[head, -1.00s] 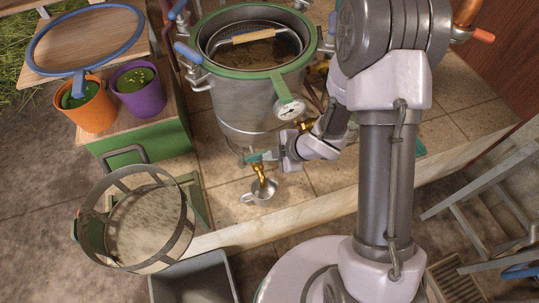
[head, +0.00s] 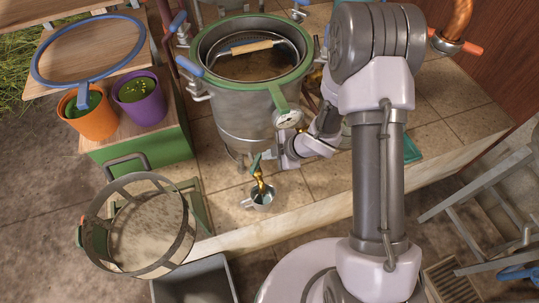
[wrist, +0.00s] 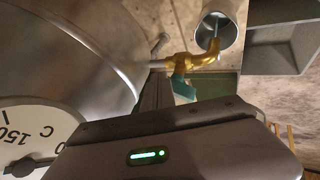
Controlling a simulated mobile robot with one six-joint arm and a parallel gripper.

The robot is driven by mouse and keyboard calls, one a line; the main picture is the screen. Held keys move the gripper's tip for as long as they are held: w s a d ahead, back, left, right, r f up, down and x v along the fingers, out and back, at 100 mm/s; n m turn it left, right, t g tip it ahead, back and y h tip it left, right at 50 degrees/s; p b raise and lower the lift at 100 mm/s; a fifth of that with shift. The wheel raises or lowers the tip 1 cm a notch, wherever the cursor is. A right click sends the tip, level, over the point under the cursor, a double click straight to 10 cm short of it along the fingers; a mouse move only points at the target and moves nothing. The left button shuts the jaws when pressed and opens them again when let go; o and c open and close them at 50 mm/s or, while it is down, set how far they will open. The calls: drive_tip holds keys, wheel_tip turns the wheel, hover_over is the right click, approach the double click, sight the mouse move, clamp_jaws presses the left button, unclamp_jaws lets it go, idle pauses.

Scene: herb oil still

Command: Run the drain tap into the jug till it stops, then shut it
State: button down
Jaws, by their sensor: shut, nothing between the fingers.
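The brass drain tap (head: 260,183) sticks out low on the front of the steel still pot (head: 245,120). Its teal lever (head: 256,163) points up and back in the head view; the lever also shows in the wrist view (wrist: 183,88), below the brass body (wrist: 180,62). The small metal jug (head: 262,200) stands upright on the tiles under the spout. In the wrist view a thin pale streak runs from the spout into the jug (wrist: 230,32). My gripper (head: 271,159) is shut and empty, right beside the lever; I cannot tell whether it touches.
A dial gauge (head: 289,119) sits on the pot's front, close above my wrist. A round sieve (head: 180,255) and a grey bin (head: 195,283) stand in front left. Orange (head: 92,115) and purple (head: 140,98) pots stand on a green crate. Tiles right of the jug are clear.

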drive_tip(key=shift+w+a, duration=0.15)
drive_tip(key=shift+w, duration=0.2)
idle(0.3)
idle(0.4)
